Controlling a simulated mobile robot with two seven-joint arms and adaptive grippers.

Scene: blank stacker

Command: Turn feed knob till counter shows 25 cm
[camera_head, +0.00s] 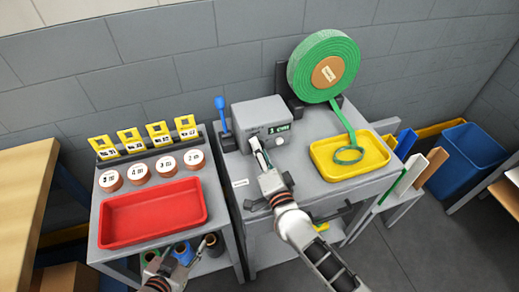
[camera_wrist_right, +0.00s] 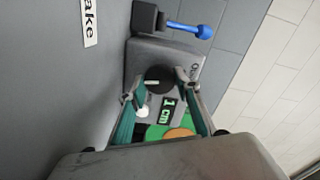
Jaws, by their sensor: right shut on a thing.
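The grey feeder box (camera_head: 259,115) stands on the right-hand bench, with a small green-lit counter (camera_head: 279,129) on its front. In the right wrist view the counter (camera_wrist_right: 168,111) appears to read 1 cm; its digit is too small to be sure of in the head view. The round black feed knob (camera_wrist_right: 158,76) has a pale pointer line. My right gripper (camera_wrist_right: 159,88) is shut on the knob, a finger at each side; in the head view the gripper (camera_head: 258,150) hides it. My left gripper (camera_head: 168,258) hangs low before the left bench, fingers apart, seemingly empty.
A green roll (camera_head: 323,66) feeds a strip down to a yellow tray (camera_head: 322,166). A blue-tipped lever (camera_head: 220,104) stands left of the feeder. The left bench holds a red tray (camera_head: 152,211), several labelled rolls and yellow cards. A blue bin (camera_head: 470,160) stands at right.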

